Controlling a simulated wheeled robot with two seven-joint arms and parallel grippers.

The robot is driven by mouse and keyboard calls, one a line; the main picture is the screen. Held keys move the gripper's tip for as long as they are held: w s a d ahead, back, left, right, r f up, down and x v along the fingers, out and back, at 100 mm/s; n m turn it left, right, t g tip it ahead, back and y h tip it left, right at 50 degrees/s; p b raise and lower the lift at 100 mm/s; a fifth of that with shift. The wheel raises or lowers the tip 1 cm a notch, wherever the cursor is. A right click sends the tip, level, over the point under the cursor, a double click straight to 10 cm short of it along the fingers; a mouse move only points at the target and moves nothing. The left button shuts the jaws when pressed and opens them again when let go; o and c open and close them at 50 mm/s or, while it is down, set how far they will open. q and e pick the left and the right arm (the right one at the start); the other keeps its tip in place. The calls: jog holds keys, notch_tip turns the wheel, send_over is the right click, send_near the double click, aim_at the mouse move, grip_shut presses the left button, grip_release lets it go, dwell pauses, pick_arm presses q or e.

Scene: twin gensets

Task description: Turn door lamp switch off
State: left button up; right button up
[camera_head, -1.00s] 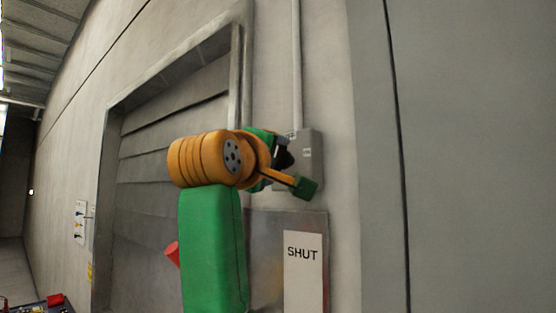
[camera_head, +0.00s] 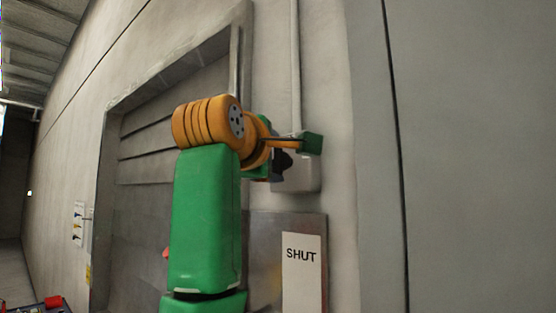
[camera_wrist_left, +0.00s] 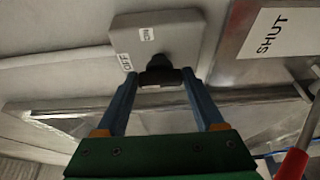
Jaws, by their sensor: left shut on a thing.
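The lamp switch is a grey box (camera_head: 301,178) on the wall beside the door frame, below a vertical conduit, partly hidden by my left arm. In the left wrist view the box (camera_wrist_left: 183,37) has a black knob (camera_wrist_left: 160,66) on its face and two small white labels, one reading OFF. My left gripper (camera_wrist_left: 160,80) is shut on the knob, its blue fingers at the knob's two sides. In the head view my left gripper (camera_head: 284,160) is at the box, its fingertips mostly hidden. My right gripper is not in view.
A metal panel with a white SHUT sign (camera_head: 302,270) is below the box. A slatted door (camera_head: 150,200) is recessed behind my arm. A red-ended lever (camera_wrist_left: 294,163) shows at the right of the wrist view. The wall to the right is bare.

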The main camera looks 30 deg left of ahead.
pick_arm(q)
jog(key=shift+f, duration=0.1)
jog(key=o, duration=1.1)
jog(key=shift+o, duration=1.4)
jog(key=shift+s+a, duration=0.1)
jog(key=b+v, duration=0.3)
jog(key=v, duration=0.4)
jog(key=shift+s+a, duration=0.15)
jog(key=shift+a, duration=0.05)
